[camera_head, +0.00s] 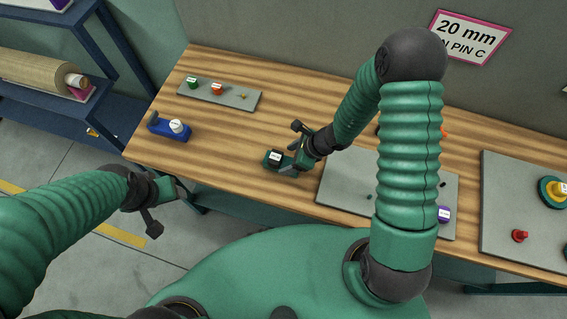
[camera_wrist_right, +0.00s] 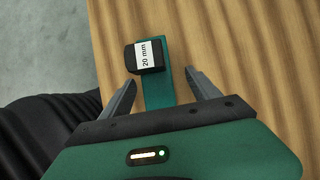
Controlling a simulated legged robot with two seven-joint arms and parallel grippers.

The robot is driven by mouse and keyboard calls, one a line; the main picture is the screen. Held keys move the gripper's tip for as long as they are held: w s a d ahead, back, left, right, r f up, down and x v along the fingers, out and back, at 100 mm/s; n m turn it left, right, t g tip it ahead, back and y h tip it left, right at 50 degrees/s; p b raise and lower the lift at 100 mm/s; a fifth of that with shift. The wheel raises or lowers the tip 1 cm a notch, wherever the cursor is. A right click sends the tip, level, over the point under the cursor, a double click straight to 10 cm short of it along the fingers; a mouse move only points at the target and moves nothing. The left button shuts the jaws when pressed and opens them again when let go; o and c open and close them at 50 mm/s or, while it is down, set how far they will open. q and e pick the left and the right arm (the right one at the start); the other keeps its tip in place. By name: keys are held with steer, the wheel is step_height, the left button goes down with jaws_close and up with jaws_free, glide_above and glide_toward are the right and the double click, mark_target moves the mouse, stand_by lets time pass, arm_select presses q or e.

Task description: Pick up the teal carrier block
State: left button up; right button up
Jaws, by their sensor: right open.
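The teal carrier block (camera_head: 268,164) lies on the wooden table near its front edge and bears a black piece (camera_head: 276,157) with a white label. In the right wrist view the teal block (camera_wrist_right: 157,95) shows between the fingers, and the black piece (camera_wrist_right: 145,57) reads "20 mm". My right gripper (camera_head: 296,150) is open, with its fingers (camera_wrist_right: 160,85) on either side of the block's near part; contact cannot be told. My left gripper (camera_head: 166,208) is off the table's front edge, over the floor, with nothing seen in it; its jaw state is unclear.
A blue carrier (camera_head: 168,128) with a white piece stands at the table's left. A grey plate (camera_head: 240,99) with small green and red parts lies behind it. A larger grey plate (camera_head: 345,185) is right of the teal block, partly hidden by my right arm. Bare table (camera_head: 225,140) lies left.

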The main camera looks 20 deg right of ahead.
mark_target(284, 161)
steer(key=shift+w+a+f, duration=0.15)
steer(key=shift+a+f, duration=0.75)
steer(key=shift+f, duration=0.3)
steer(key=shift+w+f, duration=0.25)
steer(key=shift+f, duration=0.05)
steer(key=shift+d, duration=0.1)
steer(key=shift+c, duration=1.2)
steer(key=shift+d, duration=0.1)
steer(key=c, duration=0.4)
steer(key=shift+r, duration=0.1)
steer(key=c, duration=0.9)
